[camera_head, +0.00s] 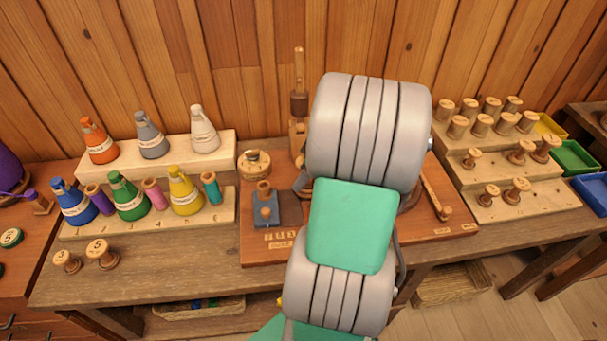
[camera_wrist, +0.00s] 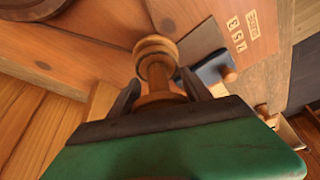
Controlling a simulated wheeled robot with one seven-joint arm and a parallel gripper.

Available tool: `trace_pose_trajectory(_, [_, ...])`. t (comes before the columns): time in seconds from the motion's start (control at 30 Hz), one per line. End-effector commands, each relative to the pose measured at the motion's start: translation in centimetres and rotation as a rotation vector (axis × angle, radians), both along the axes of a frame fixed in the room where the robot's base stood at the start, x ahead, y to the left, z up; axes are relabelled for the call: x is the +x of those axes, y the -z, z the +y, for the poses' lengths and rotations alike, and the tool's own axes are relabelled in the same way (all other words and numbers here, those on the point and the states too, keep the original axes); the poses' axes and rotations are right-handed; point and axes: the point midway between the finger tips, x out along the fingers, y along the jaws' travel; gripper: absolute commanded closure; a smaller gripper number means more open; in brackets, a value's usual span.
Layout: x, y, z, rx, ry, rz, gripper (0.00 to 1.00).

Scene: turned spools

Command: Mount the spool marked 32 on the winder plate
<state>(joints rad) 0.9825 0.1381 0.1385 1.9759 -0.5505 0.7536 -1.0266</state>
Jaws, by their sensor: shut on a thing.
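My gripper (camera_wrist: 161,88) is shut on a turned wooden spool (camera_wrist: 156,48) in the wrist view, with a dark finger on each side of its lower part. No number shows on this spool. In the head view my grey and green arm hides the gripper's jaws and the held spool. The reddish winder board (camera_head: 262,252) lies on the bench, partly behind my arm. A blue-grey block (camera_head: 264,211) with a wooden knob stands on its left part; a blue piece with a peg (camera_wrist: 212,68) also shows in the wrist view. I cannot tell which part is the winder plate.
Thread cones (camera_head: 131,197) and small spools fill a stepped rack on the left. A stepped rack (camera_head: 520,165) with several wooden spools stands right, beside yellow, green and blue bins (camera_head: 574,158). A wooden post (camera_head: 299,95) rises behind the board.

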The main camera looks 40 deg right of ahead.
Motion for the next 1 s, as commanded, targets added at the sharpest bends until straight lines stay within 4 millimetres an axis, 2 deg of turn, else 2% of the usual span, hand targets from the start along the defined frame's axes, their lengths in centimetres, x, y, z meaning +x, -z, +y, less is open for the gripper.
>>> trace_pose_trajectory(0.6, [0.0,1.2,0.0,0.000,0.000,0.000,0.84])
trace_pose_trajectory(0.63, [0.0,1.2,0.0,0.000,0.000,0.000,0.42])
trace_pose_trajectory(0.73, [0.0,1.1,0.0,0.000,0.000,0.000,0.34])
trace_pose_trajectory(1.0, [0.0,0.9,0.0,0.000,0.000,0.000,0.34])
